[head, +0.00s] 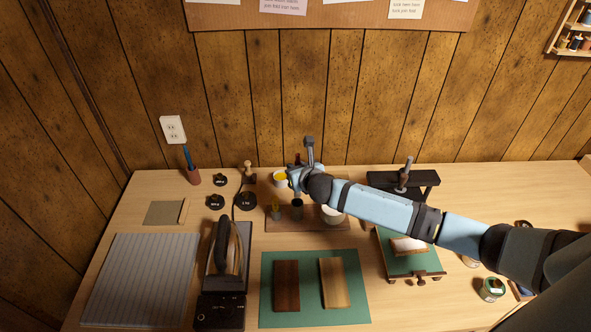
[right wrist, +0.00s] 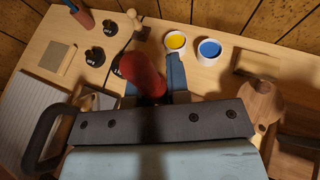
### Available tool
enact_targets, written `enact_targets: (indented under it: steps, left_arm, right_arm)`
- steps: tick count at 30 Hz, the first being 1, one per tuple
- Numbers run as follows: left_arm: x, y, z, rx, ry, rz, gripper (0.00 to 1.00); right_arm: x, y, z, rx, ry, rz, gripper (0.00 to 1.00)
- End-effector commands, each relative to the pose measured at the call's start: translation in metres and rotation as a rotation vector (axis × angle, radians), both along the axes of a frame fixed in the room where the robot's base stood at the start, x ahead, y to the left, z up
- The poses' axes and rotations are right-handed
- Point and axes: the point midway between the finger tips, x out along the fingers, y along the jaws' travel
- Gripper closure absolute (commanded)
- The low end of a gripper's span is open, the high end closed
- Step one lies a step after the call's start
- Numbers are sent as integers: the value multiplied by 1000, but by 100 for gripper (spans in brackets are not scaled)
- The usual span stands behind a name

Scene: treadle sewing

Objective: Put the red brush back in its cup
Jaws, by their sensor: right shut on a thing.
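My right gripper (right wrist: 153,88) is shut on the red brush (right wrist: 143,72); its rounded red end shows between the two blue fingers in the right wrist view. In the head view the gripper hides most of the brush. The wrist is over the back of a brown wooden board (head: 275,225). On that board stand a small dark cup (head: 297,210), a smaller holder with something yellowish in it (head: 276,211), and a pale round pot (head: 333,215) partly behind my arm. I cannot tell which cup belongs to the brush. My left gripper is out of view.
A yellow paint pot (head: 281,178) stands left of my wrist; a blue one (right wrist: 209,50) shows in the right wrist view. A reddish cup with a blue-tipped stick (head: 193,174), black weights (head: 246,201) and an iron (head: 223,250) stand left. A green mat (head: 313,300) lies in front.

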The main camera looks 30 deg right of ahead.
Motion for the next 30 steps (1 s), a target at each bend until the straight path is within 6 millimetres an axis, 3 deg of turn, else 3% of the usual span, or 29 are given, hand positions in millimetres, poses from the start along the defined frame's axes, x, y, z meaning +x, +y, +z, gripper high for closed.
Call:
enact_targets:
  steps: [5, 24, 30]
  left_arm:
    - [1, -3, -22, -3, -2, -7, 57]
    - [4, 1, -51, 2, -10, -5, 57]
    - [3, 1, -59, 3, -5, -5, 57]
  right_arm:
    - [0, 0, -21, 1, -1, 0, 100]
    - [0, 0, -82, 1, 0, -1, 100]
    - [1, 0, -92, 0, -1, -2, 100]
